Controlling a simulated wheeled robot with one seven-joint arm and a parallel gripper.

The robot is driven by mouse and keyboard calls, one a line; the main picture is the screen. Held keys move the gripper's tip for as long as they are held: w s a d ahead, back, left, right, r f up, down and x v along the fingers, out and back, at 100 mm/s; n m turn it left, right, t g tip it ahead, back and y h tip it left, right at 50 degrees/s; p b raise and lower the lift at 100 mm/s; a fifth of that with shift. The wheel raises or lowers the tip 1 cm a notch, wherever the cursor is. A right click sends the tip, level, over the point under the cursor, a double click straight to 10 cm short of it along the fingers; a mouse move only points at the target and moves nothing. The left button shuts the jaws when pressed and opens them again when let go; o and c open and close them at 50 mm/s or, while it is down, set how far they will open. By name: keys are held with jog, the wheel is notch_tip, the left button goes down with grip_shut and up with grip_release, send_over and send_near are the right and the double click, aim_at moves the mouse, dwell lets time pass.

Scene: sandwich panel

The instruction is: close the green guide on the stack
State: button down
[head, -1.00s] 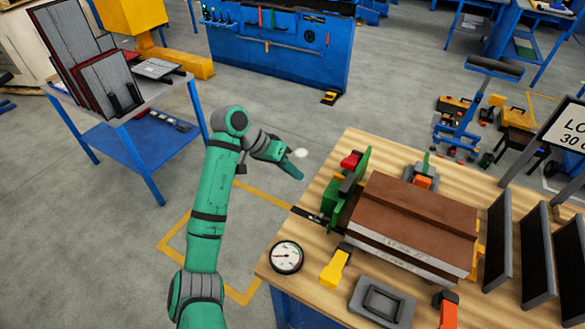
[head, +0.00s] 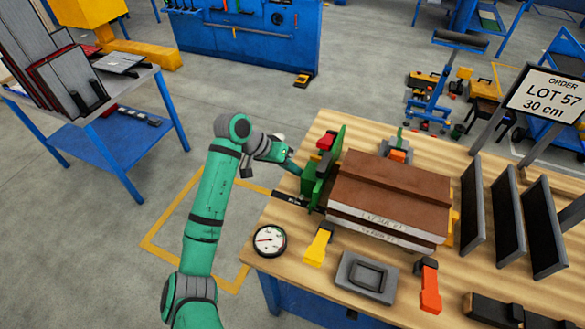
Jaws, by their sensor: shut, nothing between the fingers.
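The green guide (head: 324,170) stands upright at the left end of the stack, with a red-topped clamp part on it. The stack (head: 392,190) is brown on top with pale, printed layers below, and lies on the wooden workbench (head: 268,232). A narrow gap seems to show between guide and stack; I cannot tell its exact width. My gripper (head: 297,168) is shut and empty, at the left, outer side of the green guide. Its tip is close to the guide; whether it touches is unclear.
A round dial gauge (head: 270,241), a yellow-handled clamp (head: 318,246) and a grey tray (head: 366,277) lie along the bench's near side. An orange clamp (head: 429,288) is at the front. Black upright panels (head: 507,215) and an order sign (head: 548,95) stand to the right.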

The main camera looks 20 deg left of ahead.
aim_at(308, 173)
jog(key=shift+d, duration=0.15)
jog(key=d, duration=0.4)
jog(key=shift+d, duration=0.25)
jog(key=shift+a, duration=0.2)
jog(key=a, duration=0.4)
jog(key=shift+w, duration=0.2)
jog(key=v, duration=1)
jog(key=shift+s+d, duration=0.1)
